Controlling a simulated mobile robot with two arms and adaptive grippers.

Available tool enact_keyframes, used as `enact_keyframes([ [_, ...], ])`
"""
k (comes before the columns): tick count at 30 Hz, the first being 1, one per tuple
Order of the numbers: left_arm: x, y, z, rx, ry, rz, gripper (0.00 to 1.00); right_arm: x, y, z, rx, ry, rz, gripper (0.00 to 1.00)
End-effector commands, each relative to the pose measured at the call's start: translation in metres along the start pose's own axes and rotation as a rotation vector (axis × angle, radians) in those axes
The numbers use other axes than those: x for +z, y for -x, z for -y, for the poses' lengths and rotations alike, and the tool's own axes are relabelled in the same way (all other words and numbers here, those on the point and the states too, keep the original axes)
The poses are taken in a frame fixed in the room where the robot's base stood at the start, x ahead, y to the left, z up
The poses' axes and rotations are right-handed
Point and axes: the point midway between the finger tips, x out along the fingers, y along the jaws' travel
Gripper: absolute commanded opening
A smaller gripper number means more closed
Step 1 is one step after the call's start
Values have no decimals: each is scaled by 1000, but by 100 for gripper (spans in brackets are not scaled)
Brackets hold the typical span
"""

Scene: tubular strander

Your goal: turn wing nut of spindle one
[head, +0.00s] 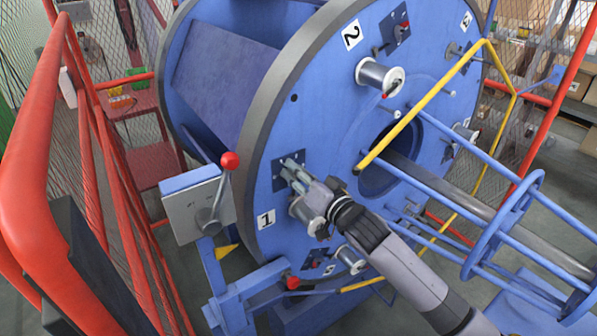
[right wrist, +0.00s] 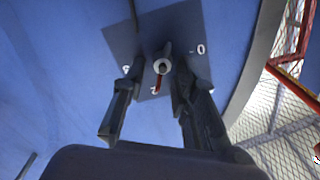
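The spindle-one wing nut (right wrist: 162,66) shows in the right wrist view as a small grey round end with a red part below it, on a dark blue square plate (right wrist: 207,28). In the head view this plate (head: 279,179) sits on the blue drum above the label "1", and my gripper covers the nut. My right gripper (head: 291,170) reaches the plate. In the right wrist view its two fingers (right wrist: 158,68) stand apart, one on each side of the nut. Whether either finger touches the nut is unclear. My left gripper is not in view.
A metal spool (head: 307,210) sits just below my right gripper. A red-knobbed lever (head: 229,162) on a grey box stands left of the drum. A yellow bar (head: 425,105) and blue rods (head: 470,160) lie to the right. Red railing (head: 40,150) runs along the left.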

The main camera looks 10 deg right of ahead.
Motion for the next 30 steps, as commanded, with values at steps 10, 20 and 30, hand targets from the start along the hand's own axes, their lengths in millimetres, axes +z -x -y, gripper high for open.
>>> enact_keyframes([
  [10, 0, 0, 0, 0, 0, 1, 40, 0, 0, 0, 0, 0, 0, 16],
  [20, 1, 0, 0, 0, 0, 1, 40, 0, 0, 0, 1, 0, 0, 0],
  [30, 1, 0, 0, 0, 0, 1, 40, 0, 0, 0, 1, 3, 0, 0],
])
